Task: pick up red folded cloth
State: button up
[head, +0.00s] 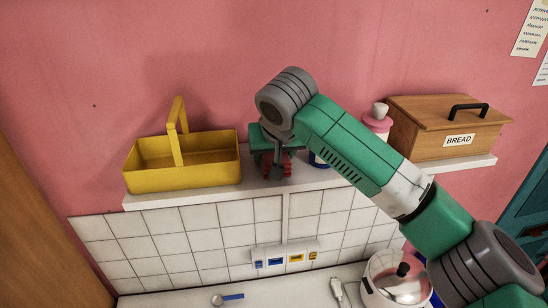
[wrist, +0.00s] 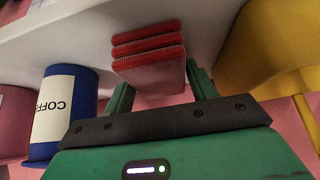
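The red folded cloth (wrist: 148,58) is a layered stack on the shelf. It shows large in the wrist view, in front of and partly between my two fingers. In the head view only bits of the cloth (head: 287,166) show beside and below my gripper, and my arm hides the rest. My gripper (wrist: 158,78) is open, with one finger on each side of the cloth's near part. I cannot tell whether either finger touches it.
A pink wall stands behind.

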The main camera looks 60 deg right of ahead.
jog(key=c, duration=0.5)
jog(key=shift+o, duration=0.2)
jog(key=shift+r, duration=0.1)
jog(key=shift+r+b, duration=0.35)
jog(key=shift+r, duration=0.3)
jog(key=shift+s+a+r+b, duration=0.15)
jog(key=shift+r+b, duration=0.15)
jog(key=shift+r, duration=0.15)
jog(key=shift+s+r+b, duration=0.15)
jog(key=shift+r+b, duration=0.15)
jog(key=shift+r, duration=0.15)
jog(key=s+a+r+b, duration=0.1)
jog(key=s+a, duration=0.2)
jog(key=s, duration=0.4)
jog(key=s+a+b, duration=0.2)
jog(key=s+a, duration=0.1)
jog(key=s, duration=0.3)
jog(key=shift+s+a+r, duration=0.35)
jog(key=shift+s+r, duration=0.05)
